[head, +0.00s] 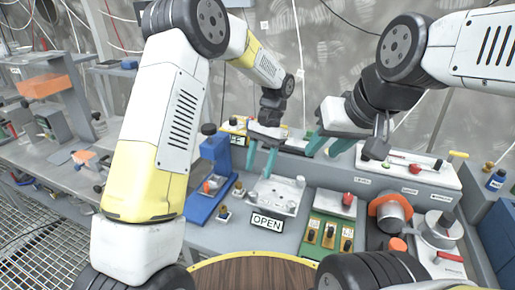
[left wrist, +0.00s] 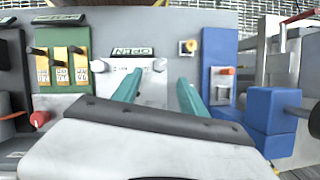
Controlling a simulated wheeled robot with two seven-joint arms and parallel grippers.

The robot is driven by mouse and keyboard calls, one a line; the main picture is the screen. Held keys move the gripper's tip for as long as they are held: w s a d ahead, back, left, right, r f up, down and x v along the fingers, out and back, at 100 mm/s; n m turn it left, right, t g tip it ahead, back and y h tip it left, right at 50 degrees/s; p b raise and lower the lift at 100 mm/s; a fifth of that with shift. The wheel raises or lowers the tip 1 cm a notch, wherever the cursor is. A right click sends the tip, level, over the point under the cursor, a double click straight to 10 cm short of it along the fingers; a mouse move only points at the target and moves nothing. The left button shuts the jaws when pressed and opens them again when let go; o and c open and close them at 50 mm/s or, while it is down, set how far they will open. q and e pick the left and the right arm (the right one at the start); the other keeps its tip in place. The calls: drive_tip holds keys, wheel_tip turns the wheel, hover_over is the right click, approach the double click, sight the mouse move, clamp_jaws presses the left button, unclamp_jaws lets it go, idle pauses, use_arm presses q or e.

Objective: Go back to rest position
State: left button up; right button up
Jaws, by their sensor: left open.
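My left gripper (head: 259,172) hangs over the console, its two teal fingers apart and empty. They also show in the left wrist view (left wrist: 158,84), with nothing between them. Below them is a pale plate with knobs (head: 275,193) beside the black-and-white OPEN sign (head: 267,222); I cannot tell whether the fingertips touch the plate. My right gripper (head: 327,150) is further right, above the back part of the console. Its teal fingers look apart with nothing seen between them.
A blue press-like device (head: 210,165) stands left of the left gripper. A green panel with yellow switches (head: 326,240), a white box with coloured buttons (head: 412,172) and an orange-ringed cylinder (head: 390,211) are to the right. A round wooden top (head: 255,272) is at the front.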

use_arm(q)
drive_tip(key=s+a+r+n+t+h, duration=0.2)
drive_tip(key=s+a+r, duration=0.25)
drive_tip(key=r, duration=0.25)
drive_tip(key=s+a+r+n+t+h, duration=0.1)
drive_tip(key=s+a+r+t, duration=0.15)
drive_tip(key=a+r, duration=0.4)
drive_tip(key=s+a+r+n+t+h, duration=0.1)
drive_tip(key=s+a+r+t, duration=0.1)
drive_tip(key=s, duration=0.4)
drive_tip(key=s+a+r+n+t, duration=0.2)
drive_tip(key=s+a+r+t, duration=0.1)
drive_tip(key=s, duration=0.3)
drive_tip(key=shift+r+h, duration=0.15)
drive_tip(key=shift+h, duration=0.25)
